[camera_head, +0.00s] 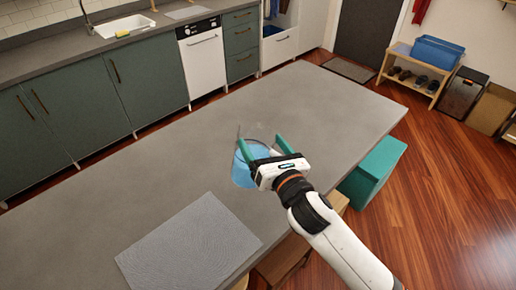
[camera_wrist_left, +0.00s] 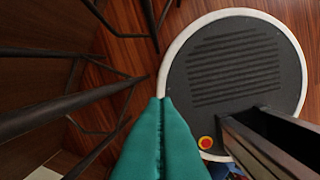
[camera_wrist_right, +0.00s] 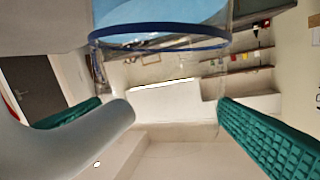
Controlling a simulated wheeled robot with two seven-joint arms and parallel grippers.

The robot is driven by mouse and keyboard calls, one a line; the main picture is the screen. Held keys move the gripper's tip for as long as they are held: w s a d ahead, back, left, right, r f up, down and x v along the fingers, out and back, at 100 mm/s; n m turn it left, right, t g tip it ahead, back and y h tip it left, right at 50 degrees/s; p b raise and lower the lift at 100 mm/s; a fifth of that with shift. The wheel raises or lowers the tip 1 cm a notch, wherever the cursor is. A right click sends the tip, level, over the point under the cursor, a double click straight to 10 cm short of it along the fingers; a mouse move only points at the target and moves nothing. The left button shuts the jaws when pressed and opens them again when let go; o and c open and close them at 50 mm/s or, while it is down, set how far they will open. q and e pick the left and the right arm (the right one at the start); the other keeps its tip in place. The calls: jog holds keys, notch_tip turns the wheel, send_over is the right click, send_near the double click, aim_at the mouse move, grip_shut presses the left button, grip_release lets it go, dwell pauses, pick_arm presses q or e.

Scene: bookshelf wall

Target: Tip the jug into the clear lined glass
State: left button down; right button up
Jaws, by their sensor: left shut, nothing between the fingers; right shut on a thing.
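The jug (camera_head: 242,172) is clear with blue liquid in its lower part. It stands at or just above the grey counter, partly hidden by my right gripper (camera_head: 265,146); I cannot tell whether it touches the counter. In the right wrist view the jug's blue liquid (camera_wrist_right: 160,35) fills the top, and a pale curved handle (camera_wrist_right: 75,130) lies by the green fingers. My right gripper is shut on the jug. I cannot make out the clear lined glass separately. My left gripper (camera_wrist_left: 162,125) is shut and empty in the left wrist view, low over the floor.
A grey textured mat (camera_head: 190,245) lies on the near part of the counter (camera_head: 330,105). The counter's far right is clear. A teal box-like seat (camera_head: 375,168) stands against the counter's right side. Dark stool legs (camera_wrist_left: 60,112) show in the left wrist view.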

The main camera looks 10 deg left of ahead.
jog(key=w+d+f+m+b, duration=0.3)
jog(key=d+f+m+b, duration=0.1)
jog(key=m+b, duration=0.1)
jog(key=shift+w+d+m, duration=0.2)
jog(key=shift+d+m, duration=0.2)
jog(key=shift+m, duration=0.2)
jog(key=shift+f, duration=0.3)
jog(key=shift+w+d+f+m+b, duration=0.25)
jog(key=shift+d+f+m+b, duration=0.1)
jog(key=shift+f+m+b, duration=0.3)
jog(key=shift+w+d+r+m+p, duration=0.15)
jog(key=shift+d+r+m+p, duration=0.05)
jog(key=shift+m+p, duration=0.6)
jog(key=shift+w+d+r+m+p, duration=0.15)
jog(key=shift+d+r+m+p, duration=0.05)
jog(key=shift+m+p, duration=0.55)
dwell(4.4)
